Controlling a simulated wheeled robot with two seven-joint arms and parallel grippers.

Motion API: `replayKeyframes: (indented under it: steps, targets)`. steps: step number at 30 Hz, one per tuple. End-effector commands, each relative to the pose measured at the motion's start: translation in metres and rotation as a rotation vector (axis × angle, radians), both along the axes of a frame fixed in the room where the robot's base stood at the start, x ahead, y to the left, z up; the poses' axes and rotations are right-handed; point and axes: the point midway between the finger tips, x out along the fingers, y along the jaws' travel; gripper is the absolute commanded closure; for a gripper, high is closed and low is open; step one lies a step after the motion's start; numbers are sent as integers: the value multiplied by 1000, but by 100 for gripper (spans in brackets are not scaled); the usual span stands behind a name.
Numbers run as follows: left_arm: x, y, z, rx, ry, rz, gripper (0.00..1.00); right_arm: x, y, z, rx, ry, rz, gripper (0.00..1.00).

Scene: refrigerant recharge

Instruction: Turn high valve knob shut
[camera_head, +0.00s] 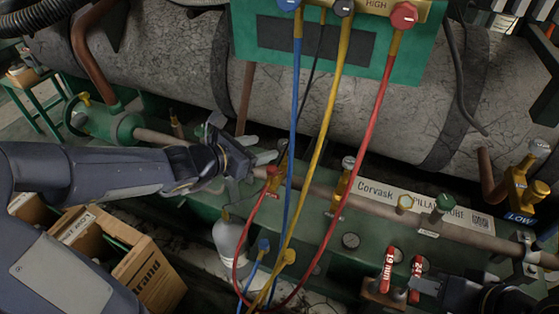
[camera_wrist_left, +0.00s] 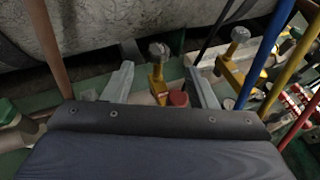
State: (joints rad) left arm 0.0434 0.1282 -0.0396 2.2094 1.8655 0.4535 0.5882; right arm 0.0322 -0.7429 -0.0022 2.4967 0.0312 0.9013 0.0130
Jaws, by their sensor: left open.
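A yellow valve with a grey knob (camera_wrist_left: 159,50) stands between the spread fingers of my left gripper (camera_wrist_left: 160,72) in the left wrist view, apart from both. A red coupler (camera_wrist_left: 178,98) sits beside it, and shows in the head view (camera_head: 273,170) with a red hose. In the head view my open left gripper (camera_head: 257,150) hides most of this valve. The red knob (camera_head: 404,15) by the HIGH label is on the gauge panel, upper right, away from my grippers. My right gripper (camera_head: 425,285) is at the lower right by the red wrenches; its fingers are unclear.
Blue, yellow and red hoses hang right of my left gripper. Another yellow valve (camera_head: 348,170) stands behind the red hose. Red-marked wrenches (camera_head: 388,265) stand at the lower right. A LOW valve (camera_head: 524,190) is at far right. A cardboard box (camera_head: 145,275) is at lower left.

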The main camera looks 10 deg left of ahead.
Motion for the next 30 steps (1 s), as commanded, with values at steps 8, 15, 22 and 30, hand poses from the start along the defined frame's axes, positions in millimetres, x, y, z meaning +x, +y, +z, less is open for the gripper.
replayKeyframes:
  steps: [8, 15, 22, 30]
  targets:
    - [28, -16, -21, -19, 17, 17, 48, 0, 0, -20, 0, -1, 0, 64]
    - [54, -34, -32, -18, 16, 16, 48, 0, 0, -32, 0, 0, 0, 64]
    - [62, -39, -34, -17, 15, 18, 48, 0, 0, -34, 0, 0, 0, 64]
    - [62, -39, -34, -17, 15, 18, 60, 0, 0, -33, 0, 0, 0, 64]
